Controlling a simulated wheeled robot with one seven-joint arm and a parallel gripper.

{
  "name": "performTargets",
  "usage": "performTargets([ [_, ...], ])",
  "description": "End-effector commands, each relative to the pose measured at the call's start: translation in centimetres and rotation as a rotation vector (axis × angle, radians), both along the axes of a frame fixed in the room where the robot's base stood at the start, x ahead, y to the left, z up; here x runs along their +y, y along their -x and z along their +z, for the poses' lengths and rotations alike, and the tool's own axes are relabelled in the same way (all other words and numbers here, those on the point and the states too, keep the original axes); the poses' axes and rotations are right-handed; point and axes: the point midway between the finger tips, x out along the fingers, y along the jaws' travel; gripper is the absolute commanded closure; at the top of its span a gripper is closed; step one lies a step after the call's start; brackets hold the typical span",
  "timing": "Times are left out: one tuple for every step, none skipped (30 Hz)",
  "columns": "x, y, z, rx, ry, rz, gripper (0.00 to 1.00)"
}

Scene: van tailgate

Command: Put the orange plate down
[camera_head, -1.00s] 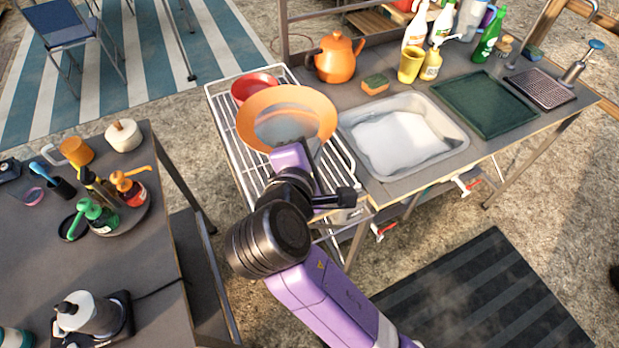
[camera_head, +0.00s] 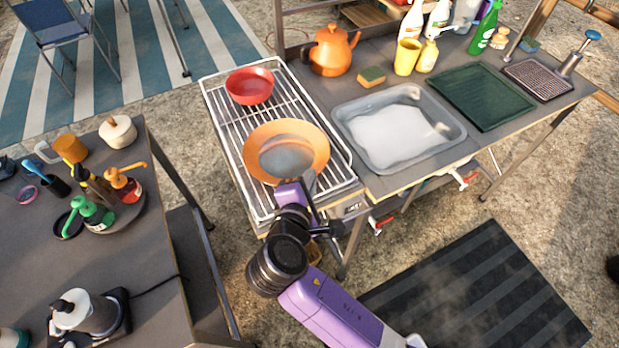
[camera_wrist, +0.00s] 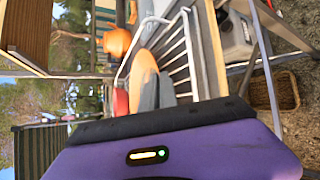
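The orange plate (camera_head: 318,148), with a grey-looking centre, is over the near half of the wire drying rack (camera_head: 222,128). Whether its underside touches the rack bars cannot be told. My purple gripper (camera_head: 300,183) is at the plate's near rim, its grey fingers closed on it. In the wrist view the plate (camera_wrist: 142,68) shows as an orange sliver beyond the grey fingers (camera_wrist: 155,90).
A red bowl (camera_head: 250,86) sits at the rack's far end, clear of the plate. The soapy basin (camera_head: 452,140) is just right of the rack. An orange kettle (camera_head: 330,52) and a sponge (camera_head: 371,76) stand behind. A side table (camera_head: 120,235) is at left.

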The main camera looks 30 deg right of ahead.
Motion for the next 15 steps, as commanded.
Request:
performTargets([
  [0.01,-0.04,0.13,-0.003,-0.001,0.0,1.0],
  [0.01,-0.04,0.13,-0.003,-0.001,0.0,1.0],
  [0.01,-0.04,0.13,-0.003,-0.001,0.0,1.0],
  [0.01,-0.04,0.11,-0.003,-0.001,0.0,1.0],
  [0.01,-0.03,0.04,-0.002,0.0,0.0,1.0],
  [0.01,-0.03,-0.07,-0.002,0.0,0.0,1.0],
  [0.02,-0.03,-0.16,-0.002,0.0,0.0,1.0],
  [0.01,-0.01,-0.27,0.0,0.0,0.0,0.95],
  [0.02,-0.01,-0.23,-0.001,-0.001,0.0,0.88],
  [0.02,0.0,-0.22,-0.001,-0.001,0.0,0.88],
  [0.02,0.0,-0.22,-0.001,-0.001,0.0,0.88],
  [0.01,-0.01,-0.22,0.0,0.0,0.0,0.88],
  [0.02,0.0,-0.22,0.0,0.0,0.0,0.88],
  [0.02,0.0,-0.22,0.0,0.0,0.0,0.88],
  [0.02,0.0,-0.22,0.0,0.0,0.0,0.88],
])
